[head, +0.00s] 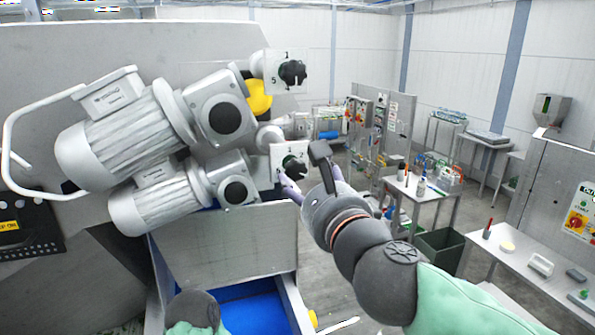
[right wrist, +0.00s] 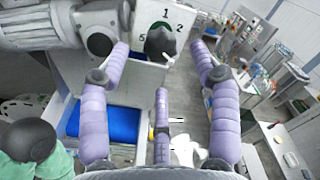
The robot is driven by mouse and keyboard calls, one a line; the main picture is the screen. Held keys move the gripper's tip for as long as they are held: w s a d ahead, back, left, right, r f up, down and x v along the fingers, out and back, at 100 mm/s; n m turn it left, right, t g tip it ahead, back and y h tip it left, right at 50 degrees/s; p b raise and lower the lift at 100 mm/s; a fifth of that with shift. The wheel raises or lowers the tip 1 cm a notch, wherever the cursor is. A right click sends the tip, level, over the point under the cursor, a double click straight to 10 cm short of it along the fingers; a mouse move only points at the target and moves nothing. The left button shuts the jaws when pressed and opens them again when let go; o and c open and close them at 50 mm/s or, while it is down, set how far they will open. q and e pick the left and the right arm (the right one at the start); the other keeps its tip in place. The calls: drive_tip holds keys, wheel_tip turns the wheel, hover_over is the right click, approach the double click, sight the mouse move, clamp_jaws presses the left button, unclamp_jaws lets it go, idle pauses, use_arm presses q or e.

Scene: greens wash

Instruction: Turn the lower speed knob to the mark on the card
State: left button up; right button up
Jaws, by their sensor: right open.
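The lower speed knob (head: 293,167) is dark and sits on a pale square plate at the end of the lower motor unit. In the right wrist view the knob (right wrist: 160,40) shows between my fingers, with the numbers 1, 2 and 5 legible around it. My right gripper (head: 304,168) is open beside the knob, its purple fingers spread and facing it. In the right wrist view the fingers (right wrist: 160,68) hold nothing, and I cannot tell whether any touches the knob. I cannot make out the card with the mark. My left gripper is not in view.
A similar upper knob (head: 292,73) sits above, on the upper motor unit. Two ribbed motors (head: 125,130) fill the left. A blue-lined trough (head: 250,305) lies below. A workbench (head: 540,270) and a green bin (head: 438,250) stand at right.

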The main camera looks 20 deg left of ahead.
sight(297, 171)
drive_tip(key=shift+x, duration=2.75)
drive_tip(key=shift+s, duration=0.1)
drive_tip(key=c, duration=1.2)
